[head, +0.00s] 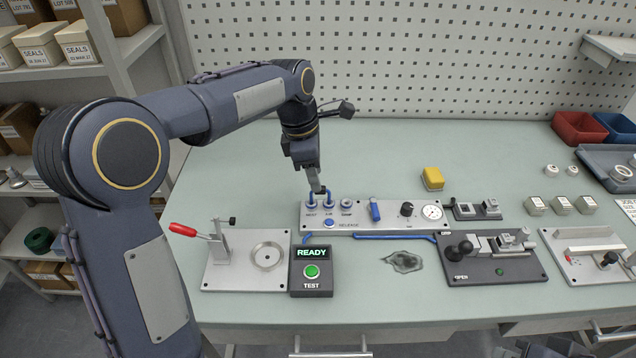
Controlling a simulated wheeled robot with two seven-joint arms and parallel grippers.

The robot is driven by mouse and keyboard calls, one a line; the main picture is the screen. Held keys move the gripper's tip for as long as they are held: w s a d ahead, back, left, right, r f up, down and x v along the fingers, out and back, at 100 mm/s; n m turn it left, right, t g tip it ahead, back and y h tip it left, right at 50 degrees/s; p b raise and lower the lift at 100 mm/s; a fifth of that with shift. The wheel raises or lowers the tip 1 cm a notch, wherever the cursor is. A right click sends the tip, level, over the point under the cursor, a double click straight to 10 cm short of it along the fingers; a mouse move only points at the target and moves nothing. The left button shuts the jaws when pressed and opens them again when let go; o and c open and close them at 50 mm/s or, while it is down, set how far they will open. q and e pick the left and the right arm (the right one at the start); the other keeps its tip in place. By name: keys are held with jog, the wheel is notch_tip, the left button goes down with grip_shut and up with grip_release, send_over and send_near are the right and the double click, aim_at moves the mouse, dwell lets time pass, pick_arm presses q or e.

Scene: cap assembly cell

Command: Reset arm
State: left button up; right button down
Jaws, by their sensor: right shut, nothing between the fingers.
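My left arm reaches in from the left, over the bench. A dark part of what looks like my right gripper (535,351) shows at the bottom edge, right of centre, in front of the bench. Its fingers are shut and empty; most of it is cut off.
The toggle clamp fixture (230,278) with a red handle and the test box (312,283), reading READY, stand in front of the panel. A dark fixture (468,271) is to the right. A yellow block (433,179) sits behind the panel.

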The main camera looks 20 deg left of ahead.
pick_arm(q)
jog(key=shift+s+a+r, duration=0.1)
jog(key=shift+a+r, duration=0.1)
jog(key=shift+r, duration=0.95)
jog(key=s+a+r+m+t+h, duration=0.1)
jog(key=s+a+m, duration=0.15)
jog(key=s, duration=0.25)
jog(key=s+a+r+m+t+p, duration=0.1)
jog(key=s+m, duration=0.3)
jog(key=s, duration=0.1)
jog(key=s+a+r+m+t+h, duration=0.1)
jog(key=s+a+m, duration=0.15)
jog(key=s, duration=0.25)
jog(key=s+d+f+m+t, duration=0.1)
jog(key=s+f+m, duration=0.2)
jog(key=s+m, duration=0.2)
jog(key=s+f+m+t, duration=0.1)
jog(key=s+f+m, duration=0.1)
jog(key=s+m, duration=0.3)
jog(key=shift+s+d+f+m+p, duration=0.3)
jog(key=shift+s+d+f+p, duration=0.15)
jog(key=shift+s, duration=0.75)
